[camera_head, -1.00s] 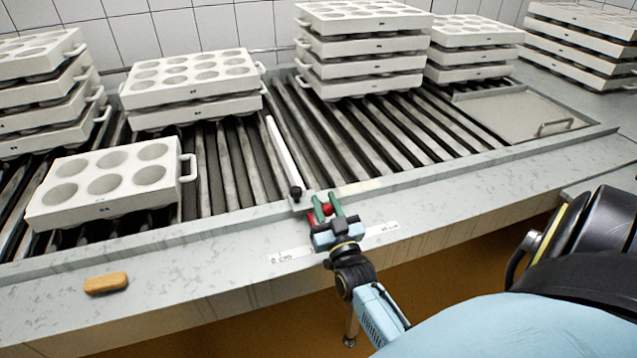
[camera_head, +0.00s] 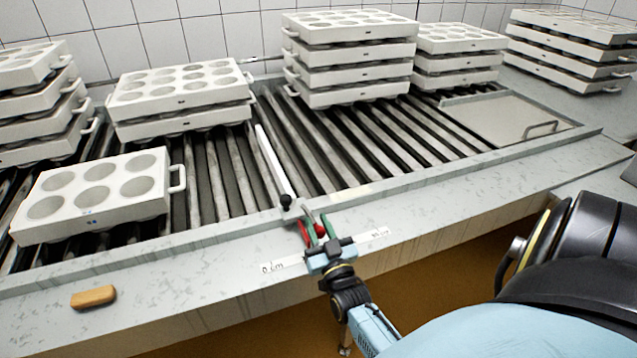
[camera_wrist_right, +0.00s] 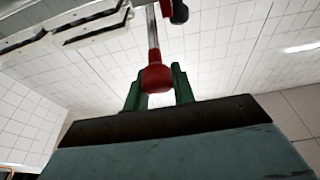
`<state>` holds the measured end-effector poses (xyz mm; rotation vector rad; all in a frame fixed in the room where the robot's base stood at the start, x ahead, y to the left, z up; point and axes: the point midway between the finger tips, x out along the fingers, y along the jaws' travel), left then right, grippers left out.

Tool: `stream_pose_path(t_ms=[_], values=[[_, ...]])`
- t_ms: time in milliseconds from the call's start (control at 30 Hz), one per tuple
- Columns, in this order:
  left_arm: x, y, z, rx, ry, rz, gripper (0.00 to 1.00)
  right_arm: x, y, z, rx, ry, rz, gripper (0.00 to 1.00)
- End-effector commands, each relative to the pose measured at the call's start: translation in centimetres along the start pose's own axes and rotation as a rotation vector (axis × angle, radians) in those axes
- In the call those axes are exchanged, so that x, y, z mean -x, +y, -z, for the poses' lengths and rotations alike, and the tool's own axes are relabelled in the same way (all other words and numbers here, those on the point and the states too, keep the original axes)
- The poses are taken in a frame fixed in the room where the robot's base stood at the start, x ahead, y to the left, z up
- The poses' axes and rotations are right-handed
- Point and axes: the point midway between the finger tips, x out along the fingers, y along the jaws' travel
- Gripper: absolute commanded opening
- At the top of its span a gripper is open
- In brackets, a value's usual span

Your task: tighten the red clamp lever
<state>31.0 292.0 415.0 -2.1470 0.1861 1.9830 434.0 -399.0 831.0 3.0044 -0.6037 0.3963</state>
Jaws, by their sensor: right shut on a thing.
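The red clamp lever has a round red knob (camera_head: 320,229), seen at the table's front edge. In the right wrist view the red knob (camera_wrist_right: 157,78) sits at the end of a pale metal rod, between two green fingers. My right gripper (camera_head: 316,232) is shut on the knob. A white bar (camera_head: 272,163) with a black knob (camera_head: 286,200) at its near end lies across the rollers just behind the lever. The clamp body is mostly hidden behind my gripper. My left gripper is not in view.
A mould tray (camera_head: 95,196) lies at the left, and stacked mould trays (camera_head: 350,62) stand at the back. An orange block (camera_head: 93,297) lies on the ledge at the left.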

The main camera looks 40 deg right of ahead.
Motion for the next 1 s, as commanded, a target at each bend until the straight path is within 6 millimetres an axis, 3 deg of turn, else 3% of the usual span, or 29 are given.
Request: stream_pose_path(t_ms=[67, 100, 267, 667, 1000], values=[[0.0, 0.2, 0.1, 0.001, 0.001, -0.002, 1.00, 0.4, -0.2, -0.6, -0.001, -0.019, 0.003, 0.00], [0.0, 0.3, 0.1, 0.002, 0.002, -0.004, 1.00, 0.3, -0.2, -0.6, -0.001, -0.019, 0.003, 0.27], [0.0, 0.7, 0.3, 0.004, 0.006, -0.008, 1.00, 0.2, -0.1, -0.4, -0.001, -0.012, 0.002, 0.47], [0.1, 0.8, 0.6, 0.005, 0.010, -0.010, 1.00, 0.8, -0.1, -0.1, -0.001, -0.005, 0.001, 0.49], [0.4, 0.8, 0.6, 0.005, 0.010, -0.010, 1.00, 7.8, -0.1, -0.2, 0.000, -0.010, 0.001, 0.49]])
